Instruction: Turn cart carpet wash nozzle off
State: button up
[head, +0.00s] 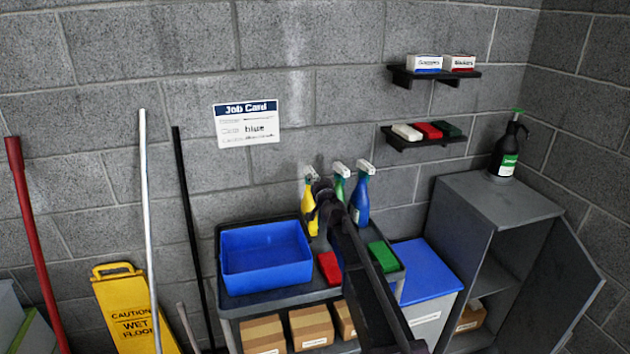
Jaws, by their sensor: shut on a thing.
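Three spray bottles with pale trigger heads stand in a row at the back of the cart (228,300). The yellow bottle (308,198) is on the left, the green bottle (340,188) in the middle and the blue bottle (360,203) on the right. Their labels are too small to read, so I cannot tell which is carpet wash. My gripper (319,184) is at the head of the yellow bottle and appears shut on its nozzle. The fingertips are dark and small, and the exact contact is unclear. My arm hides most of the green bottle.
A blue tub (265,258), a red block (329,268) and a green block (382,257) are on the cart. A yellow wet-floor sign (132,312) and poles stand left.

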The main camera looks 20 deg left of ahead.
jog(key=shift+o, duration=0.2)
jog(key=n, duration=0.5)
jog(key=shift+n, duration=0.4)
jog(key=o, duration=0.6)
jog(key=v, duration=0.7)
jog(key=shift+d, duration=0.1)
dwell(0.5)
